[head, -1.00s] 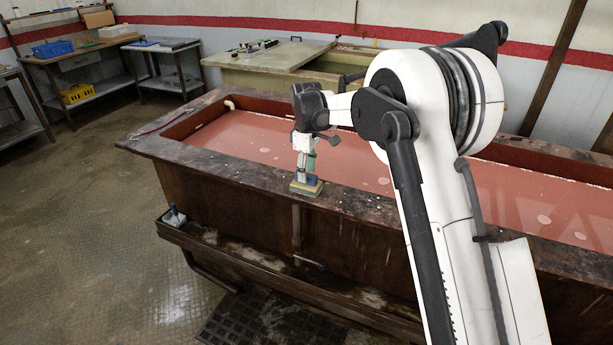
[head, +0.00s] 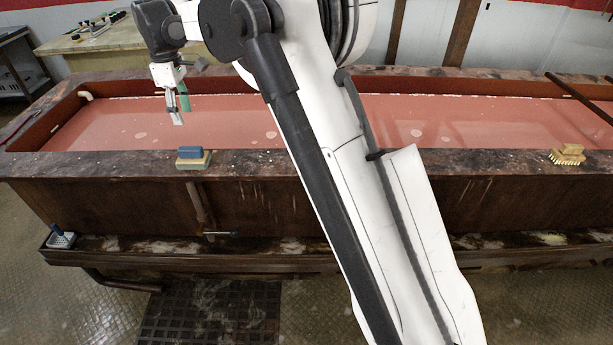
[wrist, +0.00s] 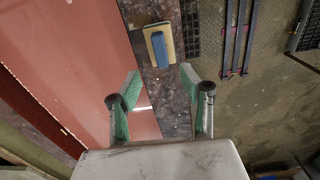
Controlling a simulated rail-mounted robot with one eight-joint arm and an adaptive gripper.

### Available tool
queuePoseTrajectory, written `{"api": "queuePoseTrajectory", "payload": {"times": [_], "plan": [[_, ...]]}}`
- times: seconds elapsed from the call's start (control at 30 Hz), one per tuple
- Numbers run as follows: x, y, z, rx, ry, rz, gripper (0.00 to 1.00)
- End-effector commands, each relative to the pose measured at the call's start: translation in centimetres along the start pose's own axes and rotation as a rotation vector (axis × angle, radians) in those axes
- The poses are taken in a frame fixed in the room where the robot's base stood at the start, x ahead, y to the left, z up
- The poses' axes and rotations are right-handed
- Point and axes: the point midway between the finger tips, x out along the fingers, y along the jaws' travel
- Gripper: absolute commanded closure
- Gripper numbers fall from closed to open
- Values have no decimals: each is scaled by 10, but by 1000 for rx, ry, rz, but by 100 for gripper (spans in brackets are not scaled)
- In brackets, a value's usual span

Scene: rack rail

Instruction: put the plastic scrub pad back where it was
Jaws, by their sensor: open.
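A scrub pad with a blue block handle on a yellow and green base (head: 194,157) lies flat on the dark near rim of the long tank. It also shows in the wrist view (wrist: 159,46), beyond my fingertips and apart from them. My gripper (head: 180,108) is raised above the reddish tank, up and to the left of the pad in the head view. In the wrist view my gripper (wrist: 159,76) is open and empty, its green-lined fingers spread wide. Nothing hides the pad.
A white pad with a blue handle (head: 61,237) sits at the left end of the lower ledge (head: 150,257). A yellow bristled brush (head: 567,155) lies on the tank's rim (head: 470,160) at right. Much of the rim between is clear, partly behind my arm.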

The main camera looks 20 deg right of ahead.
Motion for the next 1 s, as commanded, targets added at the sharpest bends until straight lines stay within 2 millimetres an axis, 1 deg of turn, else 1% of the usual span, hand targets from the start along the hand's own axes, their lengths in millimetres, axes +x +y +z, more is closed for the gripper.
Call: {"api": "queuePoseTrajectory", "payload": {"times": [0.03,0.17,0.2,0.37,0.5,0.57,0.73,0.87,1.0], "plan": [[-10,-4,11,25,8,10,60],[-37,-16,42,111,39,44,60],[-44,-20,53,140,48,54,60],[-71,-42,94,252,91,96,60],[-88,-64,130,349,130,131,60],[-94,-75,146,391,148,145,60],[-105,-108,189,507,199,184,60],[-107,-134,221,595,240,212,60],[-104,-164,254,691,287,241,60]]}}
